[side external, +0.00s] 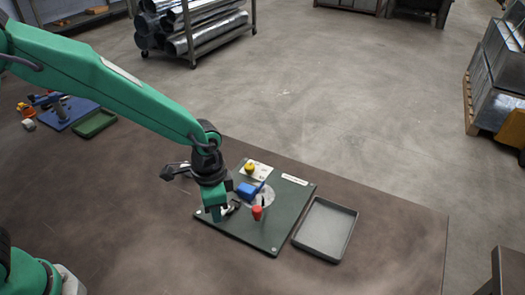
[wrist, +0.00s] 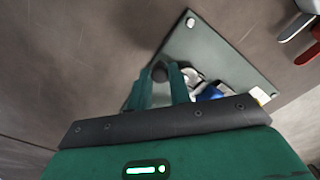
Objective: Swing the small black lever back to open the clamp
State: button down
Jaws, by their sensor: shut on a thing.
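The dark green board (side external: 275,236) lies on the brown table and carries a clamp fixture with a blue block (side external: 247,190), a red knob (side external: 257,212) and a grey round plate. My gripper (side external: 218,212) is low over the board's left edge. In the wrist view my green fingers (wrist: 159,80) close around a small dark knob, which looks like the end of the black lever (wrist: 160,74). The blue block (wrist: 211,93) shows right of the fingers, partly hidden by my gripper's body. Most of the lever and the clamp's jaw are hidden.
A yellow button (side external: 250,168) sits on a pale plate at the board's back. An empty grey tray (side external: 352,222) lies right of the board. A green tray (side external: 94,124) and a blue-based tool (side external: 62,112) are at the far left. The front table is clear.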

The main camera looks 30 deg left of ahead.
jog(key=shift+d, duration=0.1)
jog(key=c, duration=1.3)
grip_release()
jog(key=shift+r, duration=0.2)
jog(key=shift+r, duration=3.75)
